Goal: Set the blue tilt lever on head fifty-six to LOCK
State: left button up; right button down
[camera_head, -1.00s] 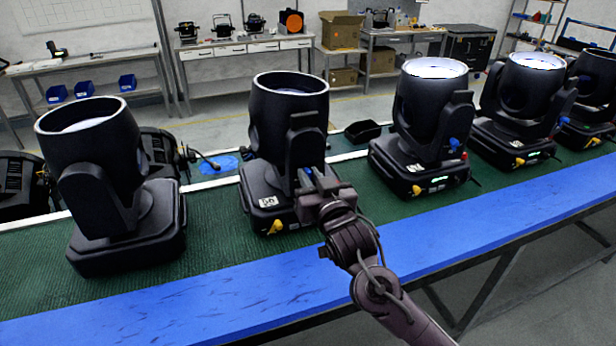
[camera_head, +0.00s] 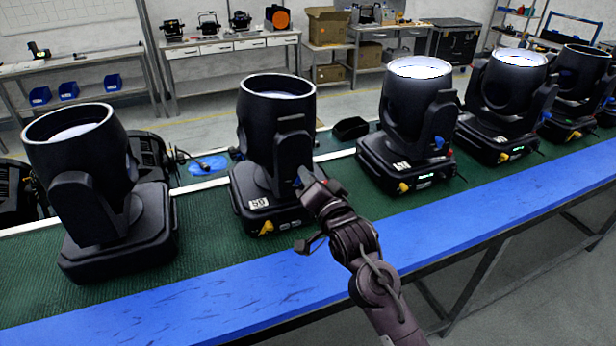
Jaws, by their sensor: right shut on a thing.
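The moving head (camera_head: 276,118) with a small number label (camera_head: 259,203), which looks like fifty-six, stands on the green mat, its barrel upright. My right gripper (camera_head: 305,180) is at the right side of its yoke, shut on the blue tilt lever, which the fingers mostly hide. I cannot read the lever's setting. A yellow lever (camera_head: 266,228) shows at the front of the base. My left gripper is not in view.
A dark unlit head (camera_head: 88,170) stands to the left, and lit heads (camera_head: 418,110) (camera_head: 507,95) stand to the right. A blue strip (camera_head: 190,305) edges the bench. A black tray (camera_head: 350,128) lies behind.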

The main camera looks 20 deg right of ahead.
jog(key=shift+d, duration=0.1)
dwell(0.4)
jog(key=c, duration=1.4)
grip_release()
jog(key=shift+s+d+b, duration=0.2)
jog(key=shift+s+b, duration=1.35)
jog(key=shift+s, duration=2.35)
